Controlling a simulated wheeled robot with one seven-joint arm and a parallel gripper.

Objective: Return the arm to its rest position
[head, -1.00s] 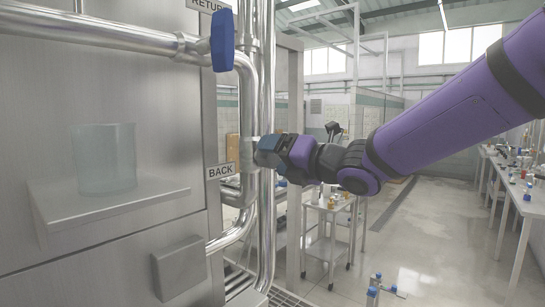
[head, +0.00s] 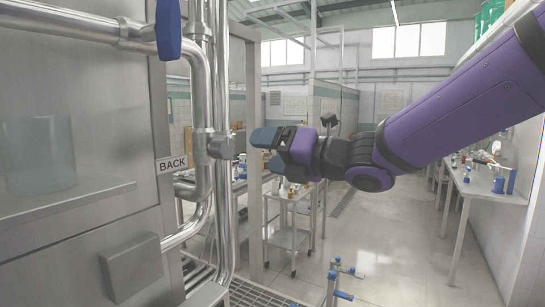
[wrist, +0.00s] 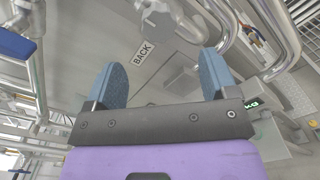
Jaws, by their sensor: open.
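My gripper (head: 262,150) is at the end of my purple arm, which reaches in from the right in the head view. Its blue fingers point left towards the steel pipes, with a visible gap to them. In the wrist view my gripper (wrist: 165,85) shows two blue fingers spread apart with nothing between them. Beyond the fingers are a steel panel and the BACK label (wrist: 143,54). The same BACK label (head: 171,164) shows on the panel edge in the head view.
Vertical steel pipes (head: 223,90) and a blue valve handle (head: 168,28) stand at the left, close to my gripper. A steel cart (head: 290,238) stands behind it. A bench (head: 462,205) runs along the right. The floor (head: 390,250) between is largely clear.

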